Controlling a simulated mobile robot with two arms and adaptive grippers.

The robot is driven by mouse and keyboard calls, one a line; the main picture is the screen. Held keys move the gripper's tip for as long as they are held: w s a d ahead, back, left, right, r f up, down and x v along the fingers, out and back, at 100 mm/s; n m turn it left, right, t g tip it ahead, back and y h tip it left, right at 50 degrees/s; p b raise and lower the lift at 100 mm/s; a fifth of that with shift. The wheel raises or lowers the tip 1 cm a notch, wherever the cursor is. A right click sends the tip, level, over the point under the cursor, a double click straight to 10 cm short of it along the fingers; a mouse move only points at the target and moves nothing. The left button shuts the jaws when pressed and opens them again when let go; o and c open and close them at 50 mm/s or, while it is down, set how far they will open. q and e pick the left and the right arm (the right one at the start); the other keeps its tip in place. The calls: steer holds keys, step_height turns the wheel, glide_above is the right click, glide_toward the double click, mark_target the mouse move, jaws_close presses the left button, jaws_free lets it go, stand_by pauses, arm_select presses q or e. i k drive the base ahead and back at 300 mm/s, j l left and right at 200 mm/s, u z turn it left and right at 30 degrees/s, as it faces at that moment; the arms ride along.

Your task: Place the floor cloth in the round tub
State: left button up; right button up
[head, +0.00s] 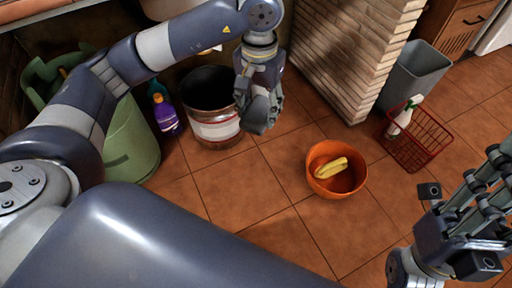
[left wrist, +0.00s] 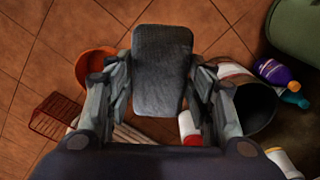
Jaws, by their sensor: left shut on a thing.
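The floor cloth is a dark grey, folded, textured pad (left wrist: 162,70) that stands out between the fingers in the left wrist view. My left gripper (head: 261,108) is shut on it and holds it above the floor, in front of the white-banded bucket. In the head view the cloth is hard to tell from the grey fingers. The round tub (head: 318,184) is an orange bowl on the tiles, right of and below my left gripper, with a yellow object (head: 331,168) inside. The tub also shows in the left wrist view (left wrist: 92,62). My right gripper (head: 480,205) looks open and empty at the right edge.
The white-banded bucket (head: 215,130), a purple bottle (head: 166,116) and a green bin (head: 130,150) stand at the left. A red wire basket (head: 425,150) with a spray bottle (head: 402,118), a grey bin (head: 415,75) and a brick pillar (head: 355,50) are right. Tiles around the tub are clear.

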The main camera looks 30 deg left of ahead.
mark_target(332, 187)
steer(key=k+l, duration=0.3)
steer(key=k, duration=0.15)
steer(key=k+l, duration=0.35)
steer(key=k, duration=0.15)
steer(key=k+l, duration=0.3)
steer(key=k, duration=0.15)
